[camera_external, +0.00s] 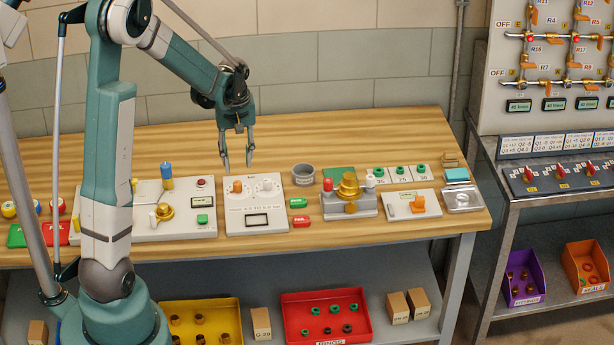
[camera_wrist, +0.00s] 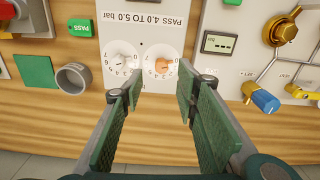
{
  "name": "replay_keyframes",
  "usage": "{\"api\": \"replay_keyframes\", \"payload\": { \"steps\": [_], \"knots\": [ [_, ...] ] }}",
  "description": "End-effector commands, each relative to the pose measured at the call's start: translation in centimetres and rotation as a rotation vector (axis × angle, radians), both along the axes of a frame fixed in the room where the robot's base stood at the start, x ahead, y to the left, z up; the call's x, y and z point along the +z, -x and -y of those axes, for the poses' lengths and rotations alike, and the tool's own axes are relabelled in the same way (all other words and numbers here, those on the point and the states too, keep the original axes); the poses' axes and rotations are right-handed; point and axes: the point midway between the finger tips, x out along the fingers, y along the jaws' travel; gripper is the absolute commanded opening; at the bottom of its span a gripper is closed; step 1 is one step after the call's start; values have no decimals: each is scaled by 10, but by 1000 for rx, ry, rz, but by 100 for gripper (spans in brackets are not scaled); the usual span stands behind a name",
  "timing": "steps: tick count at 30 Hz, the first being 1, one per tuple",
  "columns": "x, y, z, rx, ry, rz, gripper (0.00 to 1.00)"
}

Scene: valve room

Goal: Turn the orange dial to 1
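The orange dial (camera_external: 237,187) is a small knob on the white panel (camera_external: 280,222), left of a matching white dial (camera_external: 267,185). In the wrist view the panel is upside down; the orange dial (camera_wrist: 165,64) sits right of the white dial (camera_wrist: 123,61), with small numbers around each. Which number the orange dial points to is too small to tell. My gripper (camera_external: 238,165) is open and empty, above and behind the dials. In the wrist view its fingers (camera_wrist: 158,88) are spread, with the orange dial showing between and beyond their tips.
A grey cup (camera_external: 303,174) stands right of the panel. A box with a brass valve (camera_external: 348,188) stands further right. A panel with a blue-handled lever (camera_external: 167,175) is on the left. Green PASS (camera_external: 298,203) and red FAIL (camera_external: 303,221) tags lie beside the dial panel.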

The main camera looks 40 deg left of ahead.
Motion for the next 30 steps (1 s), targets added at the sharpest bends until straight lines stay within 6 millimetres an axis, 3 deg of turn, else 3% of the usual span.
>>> {"api": "replay_keyframes", "payload": {
  "steps": [23,30],
  "knots": [
    [-13,-5,-9,34,5,-24,31],
    [-27,-5,-9,34,6,-23,31]
  ]
}}
